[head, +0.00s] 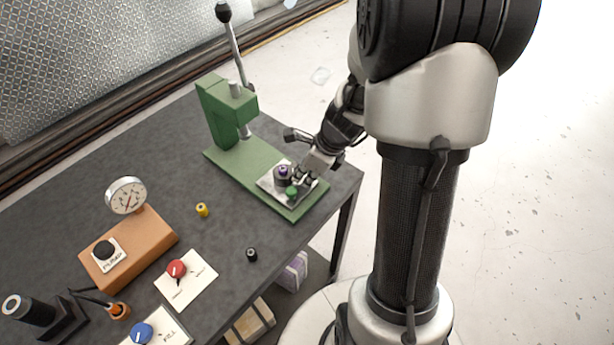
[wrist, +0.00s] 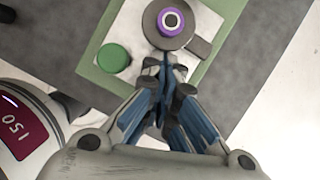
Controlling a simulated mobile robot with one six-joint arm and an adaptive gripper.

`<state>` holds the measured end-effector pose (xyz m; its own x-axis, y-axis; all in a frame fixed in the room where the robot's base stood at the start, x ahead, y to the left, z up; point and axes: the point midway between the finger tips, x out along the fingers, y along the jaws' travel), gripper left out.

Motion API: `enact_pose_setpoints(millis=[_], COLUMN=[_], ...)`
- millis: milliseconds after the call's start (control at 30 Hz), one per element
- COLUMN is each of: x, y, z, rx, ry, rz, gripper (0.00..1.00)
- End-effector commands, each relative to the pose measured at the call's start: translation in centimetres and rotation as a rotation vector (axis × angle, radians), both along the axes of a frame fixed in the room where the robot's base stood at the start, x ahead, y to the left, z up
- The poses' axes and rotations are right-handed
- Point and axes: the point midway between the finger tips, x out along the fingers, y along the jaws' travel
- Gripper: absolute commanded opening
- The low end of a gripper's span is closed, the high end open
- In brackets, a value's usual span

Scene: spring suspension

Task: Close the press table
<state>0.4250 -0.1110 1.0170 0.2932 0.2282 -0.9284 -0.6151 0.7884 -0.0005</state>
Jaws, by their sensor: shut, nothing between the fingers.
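The green press (head: 225,115) stands on the dark table, with a long black-knobbed lever (head: 234,45) rising from its top. Its table, a pale plate (head: 268,184), lies at the near right end of the green base (head: 240,165), apart from the ram. On the plate sit a grey disc with a purple piece (head: 283,170) and a green knob (head: 292,190). In the wrist view the purple piece (wrist: 171,21) and green knob (wrist: 114,58) show from above. My gripper (wrist: 166,62) is shut and empty, its tips close to the grey disc's edge; contact cannot be told.
A gauge (head: 126,195) stands by an orange pump box (head: 128,248) at the left. A yellow piece (head: 202,209) and a black piece (head: 251,254) stand on the table. Red (head: 176,268) and blue (head: 141,333) knobs sit on white plates at the front.

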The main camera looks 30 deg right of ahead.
Motion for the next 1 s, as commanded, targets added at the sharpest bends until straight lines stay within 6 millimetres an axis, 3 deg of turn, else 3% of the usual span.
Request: enact_pose_setpoints(millis=[200,400,1000], x=[4.8,7.7,7.8], y=[1.9,2.9,2.3], z=[0.6,0.3,0.1], rx=[0.001,0.000,0.001], ry=[0.001,0.000,-0.001], rz=[0.005,0.002,-0.001], gripper=[0.00,0.00,0.00])
